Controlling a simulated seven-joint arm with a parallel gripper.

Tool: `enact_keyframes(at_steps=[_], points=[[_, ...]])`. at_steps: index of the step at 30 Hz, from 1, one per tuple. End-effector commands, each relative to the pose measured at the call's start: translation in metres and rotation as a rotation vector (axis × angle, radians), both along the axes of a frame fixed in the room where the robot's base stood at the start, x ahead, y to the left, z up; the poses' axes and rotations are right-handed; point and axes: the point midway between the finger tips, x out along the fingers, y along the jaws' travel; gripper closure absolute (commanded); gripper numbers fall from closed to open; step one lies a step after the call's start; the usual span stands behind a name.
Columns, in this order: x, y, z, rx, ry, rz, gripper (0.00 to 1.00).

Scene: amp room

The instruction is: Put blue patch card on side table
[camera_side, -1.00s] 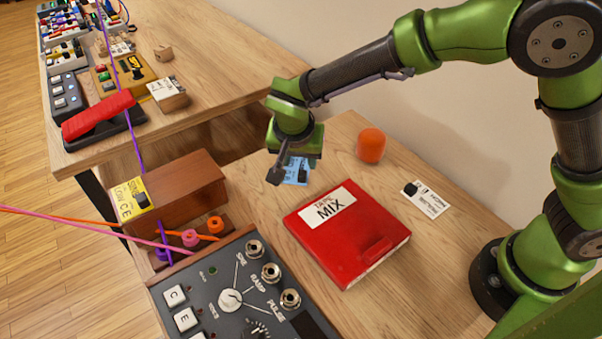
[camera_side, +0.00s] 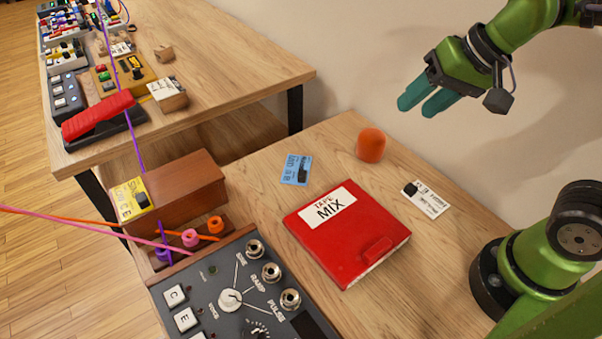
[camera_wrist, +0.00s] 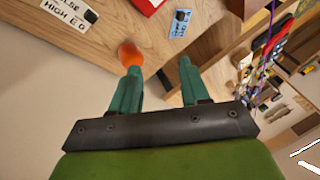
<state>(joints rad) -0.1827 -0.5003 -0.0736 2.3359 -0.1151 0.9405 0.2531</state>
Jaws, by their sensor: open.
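My gripper (camera_side: 420,103) is raised above the back right of the table, well apart from the card. Its two teal fingers are spread with nothing between them, as the wrist view (camera_wrist: 160,72) also shows.
On the table are a red case labelled Tape Mix (camera_side: 345,235), an orange rounded object (camera_side: 371,145), a white card (camera_side: 427,198), a wooden box with a yellow card (camera_side: 133,198) and a synth panel (camera_side: 235,295). A cluttered desk (camera_side: 225,70) stands behind left.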

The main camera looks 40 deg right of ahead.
Motion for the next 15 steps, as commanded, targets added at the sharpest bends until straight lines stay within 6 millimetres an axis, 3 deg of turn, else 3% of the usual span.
enact_keyframes(at_steps=[3, 6, 15], points=[[-0.024, -0.012, 0.003, -0.029, -0.096, 0.035, 0.54], [-0.034, -0.016, 0.002, -0.053, -0.142, 0.058, 0.54], [-0.039, -0.017, 0.001, -0.069, -0.163, 0.073, 0.54]])
